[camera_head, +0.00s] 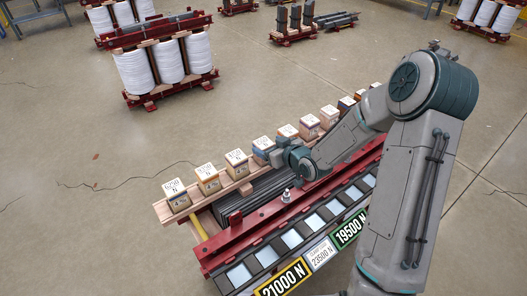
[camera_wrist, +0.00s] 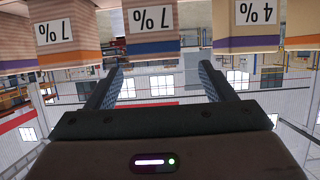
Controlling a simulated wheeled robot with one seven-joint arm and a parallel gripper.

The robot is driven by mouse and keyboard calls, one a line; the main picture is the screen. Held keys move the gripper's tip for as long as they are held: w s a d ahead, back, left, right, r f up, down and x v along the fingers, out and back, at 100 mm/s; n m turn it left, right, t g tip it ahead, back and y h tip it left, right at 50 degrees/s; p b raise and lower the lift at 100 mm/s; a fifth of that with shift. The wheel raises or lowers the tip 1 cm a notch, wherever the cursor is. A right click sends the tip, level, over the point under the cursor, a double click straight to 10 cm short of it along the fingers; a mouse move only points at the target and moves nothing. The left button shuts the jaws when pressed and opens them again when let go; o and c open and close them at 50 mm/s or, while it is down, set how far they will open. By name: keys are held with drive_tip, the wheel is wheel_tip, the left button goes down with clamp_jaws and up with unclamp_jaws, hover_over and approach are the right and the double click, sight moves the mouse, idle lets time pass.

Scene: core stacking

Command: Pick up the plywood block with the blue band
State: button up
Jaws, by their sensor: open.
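The plywood block with the blue band (camera_wrist: 153,28) is at the top centre of the wrist view, marked 7 % and appearing upside down. In the head view a block with a bluish side (camera_head: 263,148), seemingly the same one, stands in the row on the wooden plank. My gripper (camera_wrist: 162,72) is open and empty. Its two fingers point toward the blue-banded block, with their tips below its band in the wrist view. I cannot tell whether they touch it. In the head view my gripper (camera_head: 283,157) is close beside this block, and its fingers are hard to make out.
The wooden plank (camera_head: 163,209) carries several blocks. A red beam (camera_head: 240,238) and dark core sheets (camera_head: 262,193) lie alongside. Open floor (camera_head: 80,150) stretches beyond the row.

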sight(264, 143)
drive_tip(key=shift+d+f+p+x, duration=0.15)
drive_tip(key=shift+p+x, duration=0.2)
drive_tip(key=shift+x, duration=0.95)
drive_tip(key=shift+d+f+p+x, duration=0.1)
drive_tip(key=shift+p+x, duration=0.25)
drive_tip(key=shift+x, duration=0.95)
drive_tip(key=c, duration=1.2)
